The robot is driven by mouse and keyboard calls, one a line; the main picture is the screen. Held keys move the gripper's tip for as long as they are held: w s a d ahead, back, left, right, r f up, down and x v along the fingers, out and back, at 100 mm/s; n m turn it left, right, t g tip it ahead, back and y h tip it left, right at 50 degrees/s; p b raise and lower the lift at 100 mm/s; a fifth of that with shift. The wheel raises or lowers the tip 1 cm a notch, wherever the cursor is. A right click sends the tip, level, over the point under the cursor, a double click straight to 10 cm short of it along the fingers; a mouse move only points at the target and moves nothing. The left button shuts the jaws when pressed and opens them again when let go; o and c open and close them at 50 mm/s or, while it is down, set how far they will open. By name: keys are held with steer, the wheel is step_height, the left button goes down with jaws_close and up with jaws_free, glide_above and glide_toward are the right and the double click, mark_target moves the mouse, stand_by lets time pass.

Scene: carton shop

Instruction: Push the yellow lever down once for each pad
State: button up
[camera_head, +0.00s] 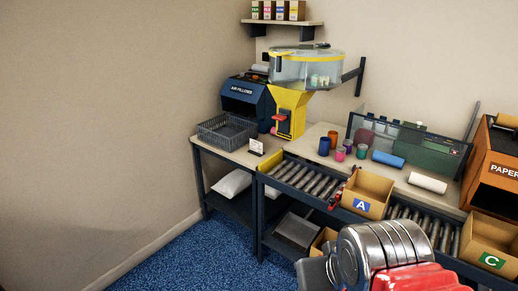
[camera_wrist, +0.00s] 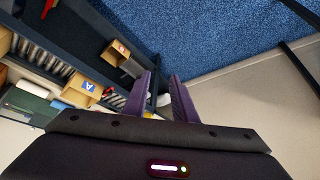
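A yellow dispenser (camera_head: 288,100) stands on the left bench, with a clear round bin (camera_head: 308,70) on top holding several pale pieces. A red-orange part (camera_head: 283,120) sits on the dispenser's front. No pad is clearly recognisable. My gripper (camera_wrist: 162,88) shows in the wrist view with two purple fingers apart and nothing seen between them. It points away from the dispenser, toward the floor and bench underside. In the head view my arm fills the lower right and the fingers are hidden.
A dark mesh basket (camera_head: 227,131) and a blue air-pillow machine (camera_head: 248,97) stand beside the dispenser. Carton A (camera_head: 367,192) sits on the roller conveyor (camera_head: 303,176), and carton C (camera_head: 490,243) is farther right. Coloured cups and rolls line the bench. Blue floor (camera_head: 190,262) is clear in front.

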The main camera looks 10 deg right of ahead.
steer(key=shift+c, duration=0.5)
jaws_close()
stand_by(1.5)
